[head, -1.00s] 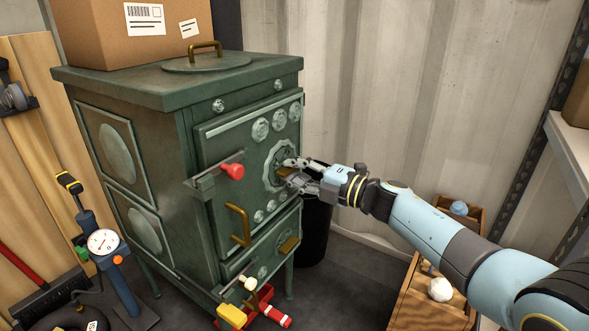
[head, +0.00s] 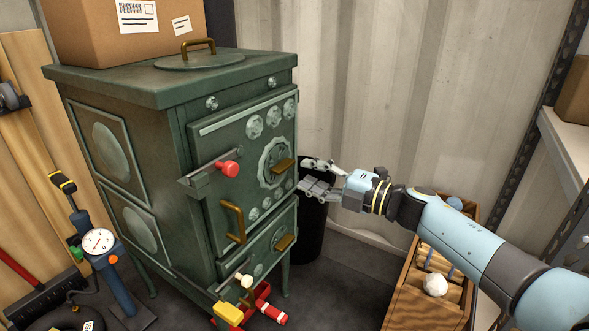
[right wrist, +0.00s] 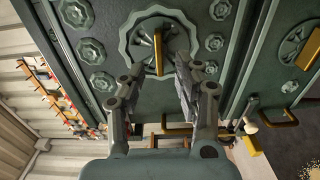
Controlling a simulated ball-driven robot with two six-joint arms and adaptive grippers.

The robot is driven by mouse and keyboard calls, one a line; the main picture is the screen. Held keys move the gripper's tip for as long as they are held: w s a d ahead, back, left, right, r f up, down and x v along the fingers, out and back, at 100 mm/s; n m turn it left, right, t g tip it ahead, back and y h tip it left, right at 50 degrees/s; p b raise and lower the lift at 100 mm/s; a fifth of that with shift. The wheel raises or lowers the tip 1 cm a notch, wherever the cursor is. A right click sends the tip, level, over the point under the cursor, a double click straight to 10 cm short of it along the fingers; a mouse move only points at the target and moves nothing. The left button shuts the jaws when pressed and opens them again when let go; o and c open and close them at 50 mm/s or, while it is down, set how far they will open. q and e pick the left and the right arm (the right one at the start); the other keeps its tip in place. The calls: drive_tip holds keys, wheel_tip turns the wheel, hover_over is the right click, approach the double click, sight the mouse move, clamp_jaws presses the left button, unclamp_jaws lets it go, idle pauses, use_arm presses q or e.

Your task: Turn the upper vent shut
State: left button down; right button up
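The upper vent (head: 264,172) is a round, scalloped metal rosette on the green stove's upper door. Its brass tab (head: 284,164) sticks out from it. In the right wrist view the vent (right wrist: 126,40) is at the top, and the tab (right wrist: 158,52) crosses its middle and lower part. Dark gaps show beside the tab, but I cannot tell how far the vent is open. My right gripper (head: 304,175) is open and empty, just right of the tab and apart from it. Its spread fingers (right wrist: 156,76) show below the vent in the right wrist view. My left gripper is out of view.
A lower vent with a brass tab (head: 285,242) is on the lower door. A brass handle (head: 233,222) and a red knob (head: 228,168) stick out left of the upper vent. A black bin (head: 312,235) stands behind the gripper. A wooden crate (head: 398,318) is on the right.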

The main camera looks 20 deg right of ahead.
drive_tip(key=v, duration=0.6)
drive_tip(key=shift+s+d, duration=0.1)
drive_tip(key=shift+s, duration=0.05)
